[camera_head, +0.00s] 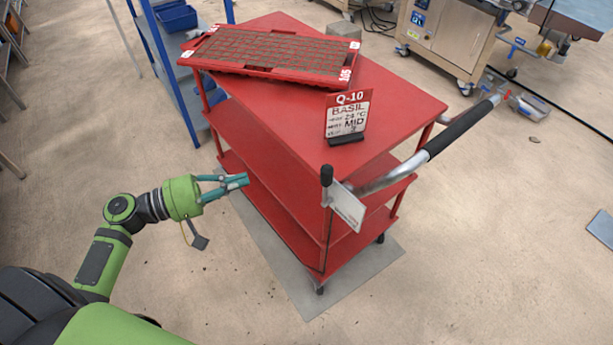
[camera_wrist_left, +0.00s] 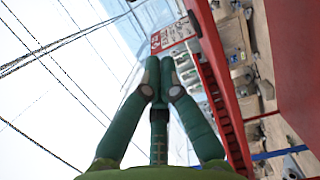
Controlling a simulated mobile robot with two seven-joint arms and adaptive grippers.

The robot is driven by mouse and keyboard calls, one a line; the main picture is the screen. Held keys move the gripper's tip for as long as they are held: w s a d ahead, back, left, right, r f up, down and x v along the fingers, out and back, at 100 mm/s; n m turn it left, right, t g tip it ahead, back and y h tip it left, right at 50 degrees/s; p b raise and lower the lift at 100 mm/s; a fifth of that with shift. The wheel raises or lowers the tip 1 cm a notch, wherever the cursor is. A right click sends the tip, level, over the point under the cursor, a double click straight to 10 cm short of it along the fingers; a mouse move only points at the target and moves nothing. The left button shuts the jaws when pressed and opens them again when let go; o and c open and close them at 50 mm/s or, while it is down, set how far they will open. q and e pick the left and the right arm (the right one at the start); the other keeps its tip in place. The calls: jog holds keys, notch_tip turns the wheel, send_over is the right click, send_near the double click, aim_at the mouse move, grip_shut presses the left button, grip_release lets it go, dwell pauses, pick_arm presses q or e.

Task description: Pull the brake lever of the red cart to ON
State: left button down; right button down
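The red cart (camera_head: 385,110) stands in the middle of the head view. At its near corner a black-knobbed lever (camera_head: 326,176) stands roughly upright beside a white plate (camera_head: 348,207). The plate's markings are too small to read from here. My left gripper (camera_head: 243,180) is left of the cart and the lever, apart from both, and points right. Its fingertips (camera_wrist_left: 161,68) come together in the left wrist view with nothing between them. My right gripper is not in view.
The push handle (camera_head: 455,132) extends right from the near end. A blue shelf rack (camera_head: 185,85) stands behind left. Floor around my left gripper is clear.

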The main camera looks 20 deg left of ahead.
aim_at(326, 187)
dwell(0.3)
pick_arm(q)
jog(key=s+d+p+x, duration=0.1)
jog(key=p+x, duration=0.4)
jog(key=x, duration=0.8)
jog(key=shift+s+d, duration=0.35)
jog(key=shift+s, duration=0.3)
jog(key=shift+s+d, duration=0.1)
jog(key=shift+s+d+r+m, duration=0.1)
jog(key=shift+d+m, duration=0.05)
jog(key=shift+m, duration=0.15)
